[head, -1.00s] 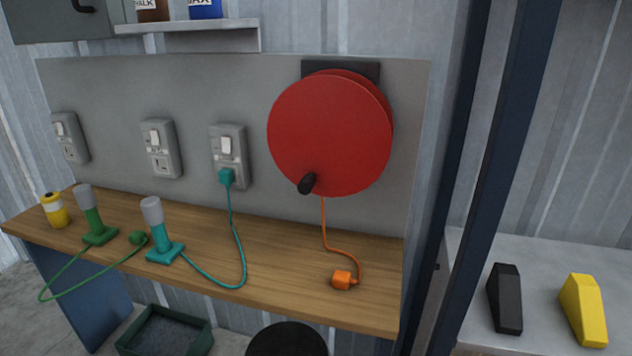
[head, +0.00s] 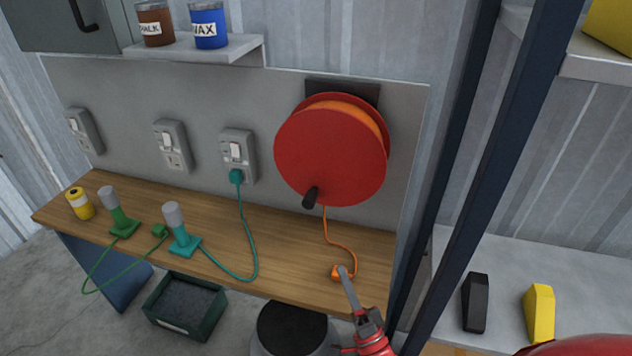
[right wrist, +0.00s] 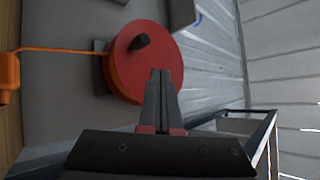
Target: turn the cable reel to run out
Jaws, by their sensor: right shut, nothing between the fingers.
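The red cable reel (head: 328,158) is mounted on the grey wall panel, with a black crank handle (head: 311,197) at its lower left. An orange cable hangs from it to an orange plug (head: 336,272) on the bench. My right gripper (head: 342,270) is shut and empty; in the head view it overlaps the plug, below the reel and its handle. In the right wrist view, the reel (right wrist: 128,78) and its handle (right wrist: 138,41) lie beyond the shut fingertips (right wrist: 160,74), apart from them as far as I can tell. My left gripper is not in view.
Several wall sockets (head: 172,147) sit left of the reel; a teal cable runs from one to a teal lamp (head: 180,232) on the wooden bench (head: 225,240). A dark post (head: 455,170) stands right of the panel. A shelf with cans (head: 209,27) is above.

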